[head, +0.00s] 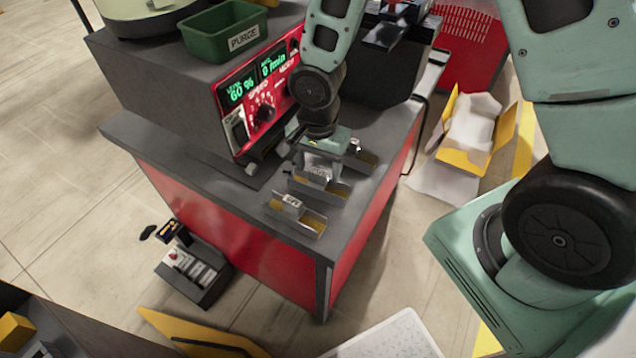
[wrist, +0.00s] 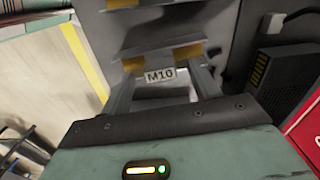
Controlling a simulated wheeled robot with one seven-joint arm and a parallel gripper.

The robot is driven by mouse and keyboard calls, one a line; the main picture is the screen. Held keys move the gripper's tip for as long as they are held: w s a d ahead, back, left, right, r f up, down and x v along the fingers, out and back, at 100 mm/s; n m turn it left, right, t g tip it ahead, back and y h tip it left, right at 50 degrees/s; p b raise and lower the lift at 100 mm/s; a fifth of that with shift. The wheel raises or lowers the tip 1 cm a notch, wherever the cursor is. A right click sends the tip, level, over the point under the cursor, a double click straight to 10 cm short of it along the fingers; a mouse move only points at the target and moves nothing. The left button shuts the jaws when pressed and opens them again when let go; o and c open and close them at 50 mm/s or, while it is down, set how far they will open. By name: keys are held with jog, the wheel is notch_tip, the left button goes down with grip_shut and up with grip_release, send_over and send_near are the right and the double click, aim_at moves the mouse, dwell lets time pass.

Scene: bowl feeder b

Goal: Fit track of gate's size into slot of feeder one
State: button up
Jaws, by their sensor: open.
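Several short metal tracks with yellowish ends lie in a row on the grey bench top. The nearest track (head: 296,222) has a small white tag that I cannot read surely. The middle track (head: 335,190) is partly hidden by my gripper (head: 316,170). The farthest track (head: 364,158) is beside my wrist. In the wrist view, a white tag reading M10 (wrist: 160,75) sits between the fingers of my open gripper (wrist: 165,88). I cannot tell whether the fingers touch that track. The gate and the slot of feeder one cannot be made out.
A red control panel (head: 262,88) shows 60 % and 0 /min. A green PURGE bin (head: 222,36) stands above it. A dark rack (head: 205,285) with white pieces and an open yellow-edged box (head: 470,135) stand on the floor beside the bench.

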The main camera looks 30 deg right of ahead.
notch_tip(320, 180, down, 2)
jog(key=c, duration=1.2)
